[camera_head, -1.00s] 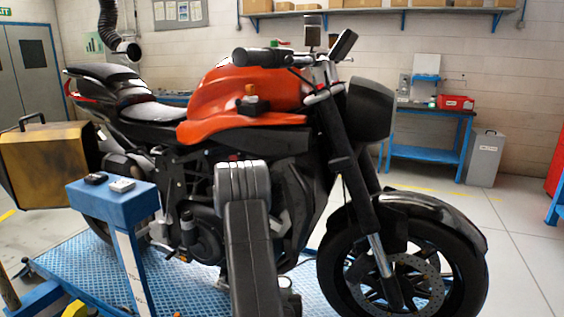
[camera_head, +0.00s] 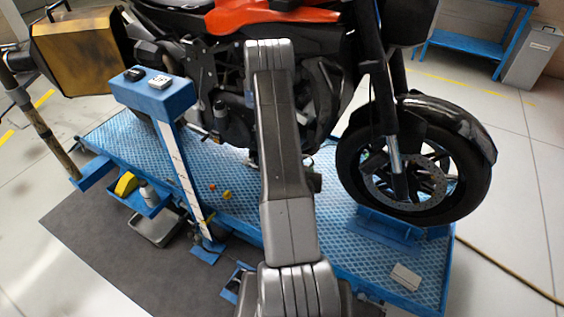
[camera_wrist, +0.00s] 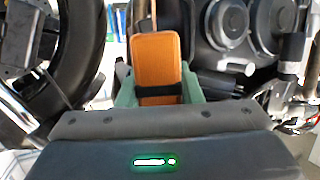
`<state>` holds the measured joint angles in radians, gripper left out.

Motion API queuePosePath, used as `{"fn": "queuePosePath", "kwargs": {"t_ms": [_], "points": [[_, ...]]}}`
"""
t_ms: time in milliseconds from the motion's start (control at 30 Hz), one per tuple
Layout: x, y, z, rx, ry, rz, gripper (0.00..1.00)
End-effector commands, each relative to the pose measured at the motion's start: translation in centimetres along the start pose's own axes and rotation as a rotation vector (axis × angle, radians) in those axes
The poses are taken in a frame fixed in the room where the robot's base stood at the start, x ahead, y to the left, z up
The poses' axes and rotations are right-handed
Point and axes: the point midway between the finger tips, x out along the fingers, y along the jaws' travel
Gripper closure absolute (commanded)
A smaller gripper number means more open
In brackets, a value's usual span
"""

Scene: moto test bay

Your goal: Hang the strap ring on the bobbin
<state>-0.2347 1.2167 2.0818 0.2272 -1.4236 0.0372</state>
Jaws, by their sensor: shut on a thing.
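My gripper (camera_wrist: 158,92) shows in the wrist view, its pale green fingers shut around an orange-brown block (camera_wrist: 158,62) with a black band. A thin tan strip (camera_wrist: 154,12) runs up from the block's far end; I cannot tell whether it belongs to the strap. No ring is clearly visible on the block. I cannot pick out the bobbin for certain in either view. In the head view my arm hides the gripper and what it holds, in front of the motorcycle (camera_head: 330,75).
The motorcycle stands on a blue lift platform (camera_head: 130,140); its front wheel (camera_head: 352,160) is at right. A blue post (camera_head: 150,95) with small items on top stands left of my arm, near a yellow-black case (camera_head: 80,55). Open floor (camera_head: 510,220) lies at right.

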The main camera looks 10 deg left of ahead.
Motion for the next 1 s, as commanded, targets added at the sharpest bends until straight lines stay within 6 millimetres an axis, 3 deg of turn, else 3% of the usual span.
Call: {"fn": "queuePosePath", "kwargs": {"t_ms": [167, 567, 1000], "points": [[1.1, -0.2, 1.3, 0.006, 0.003, 0.019, 0.94], [6.3, -2.3, 7.5, 0.053, 0.004, 0.158, 0.94], [10.9, -7.4, 15.1, 0.099, 0.003, 0.307, 0.94]]}}
